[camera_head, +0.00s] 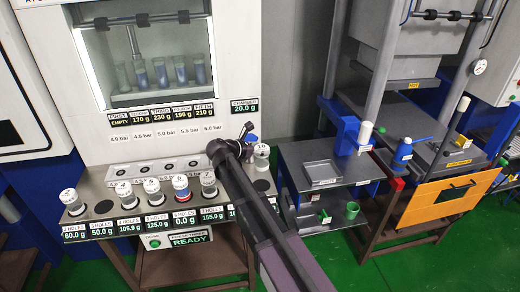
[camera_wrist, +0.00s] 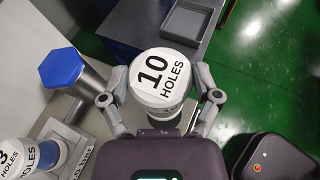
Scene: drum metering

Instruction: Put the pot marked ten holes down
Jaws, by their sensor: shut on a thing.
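The pot marked ten holes (camera_wrist: 162,75) is in my gripper (camera_wrist: 163,98) in the wrist view, with a finger on each side of it. Its white lid reads "10 HOLES" and faces the camera. In the head view the pot (camera_head: 261,153) shows at the right end of the shelf (camera_head: 100,190), beside my gripper (camera_head: 251,152). A dark round spot (camera_head: 262,185) on the shelf lies just below it in the picture. The pot looks upright. I cannot tell whether its base touches anything.
Several white-lidded pots (camera_head: 181,187) stand along the shelf's front, above weight labels. A blue hexagonal knob (camera_wrist: 62,67) is left of my gripper in the wrist view, near another lidded pot (camera_wrist: 18,158). A grey side table (camera_head: 300,165) stands to the right. My arm hides part of the shelf.

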